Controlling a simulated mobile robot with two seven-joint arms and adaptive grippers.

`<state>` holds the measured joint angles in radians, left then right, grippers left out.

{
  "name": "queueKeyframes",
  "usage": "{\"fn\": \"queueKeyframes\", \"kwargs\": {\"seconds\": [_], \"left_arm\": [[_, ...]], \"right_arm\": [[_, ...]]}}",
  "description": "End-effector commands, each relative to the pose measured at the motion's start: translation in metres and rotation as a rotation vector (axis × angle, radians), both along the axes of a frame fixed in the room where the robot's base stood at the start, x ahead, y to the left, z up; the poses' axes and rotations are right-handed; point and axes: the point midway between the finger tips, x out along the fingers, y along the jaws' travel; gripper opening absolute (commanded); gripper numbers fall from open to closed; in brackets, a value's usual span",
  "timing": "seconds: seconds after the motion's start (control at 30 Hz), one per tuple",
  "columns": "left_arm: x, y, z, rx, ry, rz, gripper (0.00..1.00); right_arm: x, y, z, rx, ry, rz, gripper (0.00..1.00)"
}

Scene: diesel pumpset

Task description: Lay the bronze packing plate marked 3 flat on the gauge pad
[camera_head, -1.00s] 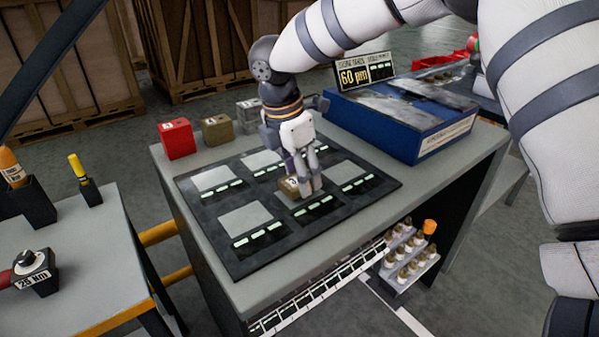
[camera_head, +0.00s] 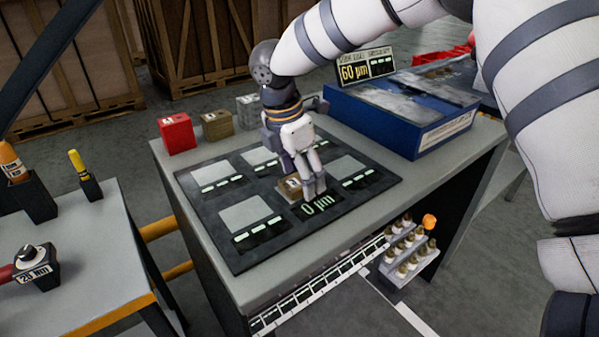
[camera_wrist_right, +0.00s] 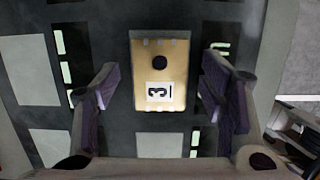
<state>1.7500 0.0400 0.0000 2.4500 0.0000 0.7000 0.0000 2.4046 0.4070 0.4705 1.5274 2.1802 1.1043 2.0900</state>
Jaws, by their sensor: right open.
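The bronze packing plate (camera_head: 288,189) lies on the dark gauge board (camera_head: 240,255), over the front middle pad. In the right wrist view the plate (camera_wrist_right: 160,60) shows its mark 3 and a dark round hole, and it covers the pad under it. The readout (camera_head: 317,205) in front of it shows 0 µm. My right gripper (camera_head: 308,187) is low over the plate. In the wrist view its two fingers (camera_wrist_right: 160,100) stand open, one on each side, with gaps to the plate. My left gripper is not in view.
Red (camera_head: 177,134), bronze (camera_head: 217,127) and grey (camera_head: 248,112) blocks stand along the bench's back edge. A blue case (camera_head: 400,125) and a 60 µm sign (camera_head: 366,68) stand at right. Other pale pads (camera_head: 246,212) are bare.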

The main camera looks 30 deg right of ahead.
Motion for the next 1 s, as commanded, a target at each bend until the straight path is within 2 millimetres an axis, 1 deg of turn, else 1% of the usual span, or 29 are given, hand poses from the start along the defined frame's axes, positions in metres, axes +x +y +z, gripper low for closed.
{"fn": "queueKeyframes", "kwargs": {"seconds": [0.07,0.17,0.4,0.53,0.6,0.7,0.93,1.0], "left_arm": [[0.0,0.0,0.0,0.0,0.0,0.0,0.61],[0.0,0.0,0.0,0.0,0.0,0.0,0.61],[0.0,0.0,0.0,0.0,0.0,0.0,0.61],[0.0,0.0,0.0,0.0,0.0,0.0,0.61],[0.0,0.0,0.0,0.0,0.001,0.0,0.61],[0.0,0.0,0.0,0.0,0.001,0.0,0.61],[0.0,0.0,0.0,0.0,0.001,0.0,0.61],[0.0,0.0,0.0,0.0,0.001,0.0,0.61]], "right_arm": [[0.0,0.0,0.002,0.0,0.001,0.0,0.65],[0.001,0.003,0.017,-0.001,-0.004,0.0,0.65],[0.0,0.017,0.081,-0.001,-0.006,0.0,0.65],[-0.001,0.022,0.105,0.0,-0.003,0.0,0.65],[-0.001,0.024,0.113,-0.001,-0.002,-0.001,0.65],[-0.002,0.025,0.118,-0.001,0.0,0.0,0.65],[-0.002,0.025,0.118,0.0,0.0,0.0,0.65],[-0.002,0.025,0.122,0.0,-0.002,0.0,0.65]]}}
